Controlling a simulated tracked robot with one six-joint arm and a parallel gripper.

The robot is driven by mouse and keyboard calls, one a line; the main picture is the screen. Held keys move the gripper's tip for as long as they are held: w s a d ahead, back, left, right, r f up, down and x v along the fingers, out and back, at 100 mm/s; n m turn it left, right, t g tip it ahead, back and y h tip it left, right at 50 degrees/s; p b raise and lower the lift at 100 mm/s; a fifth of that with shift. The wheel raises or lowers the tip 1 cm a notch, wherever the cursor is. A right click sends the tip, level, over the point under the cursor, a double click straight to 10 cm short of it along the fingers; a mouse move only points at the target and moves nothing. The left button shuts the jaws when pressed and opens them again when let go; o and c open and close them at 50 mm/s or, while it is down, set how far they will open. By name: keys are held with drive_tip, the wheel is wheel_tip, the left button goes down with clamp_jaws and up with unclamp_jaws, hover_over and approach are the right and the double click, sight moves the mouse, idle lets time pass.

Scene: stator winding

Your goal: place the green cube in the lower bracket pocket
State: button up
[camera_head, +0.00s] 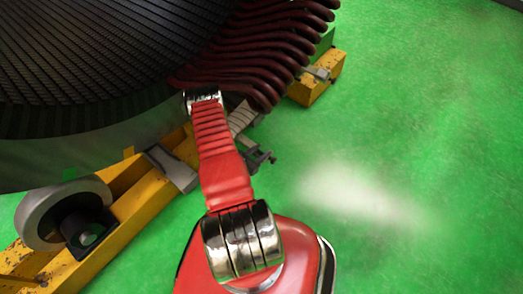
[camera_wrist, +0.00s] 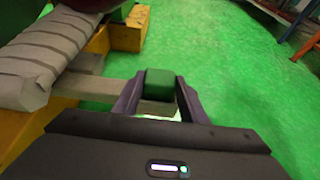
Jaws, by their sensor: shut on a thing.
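In the wrist view, the green cube (camera_wrist: 160,84) sits between the two dark fingers of my gripper (camera_wrist: 160,92), which is shut on it. A grey bar (camera_wrist: 98,88) runs from the left up to the left finger, and a grey piece (camera_wrist: 155,107) shows just below the cube. These look like parts of the bracket. I cannot tell whether the cube touches them or is inside a pocket. In the head view, a small dark grey fitting (camera_head: 261,158) sticks out right of my red arm. It is too small to tell bracket from gripper, and the cube cannot be made out there.
The large dark stator (camera_head: 90,60) with red coil ends (camera_head: 275,45) fills the upper left of the head view. A yellow frame (camera_head: 135,195) with a roller (camera_head: 60,212) runs below it. A grey wrapped piece (camera_wrist: 40,60) lies close left of my gripper.

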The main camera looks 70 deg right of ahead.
drive_tip(key=shift+f, duration=0.1)
drive_tip(key=o, duration=1.3)
drive_tip(key=shift+c, duration=0.2)
drive_tip(key=v, duration=1.2)
drive_tip(key=shift+w, duration=0.15)
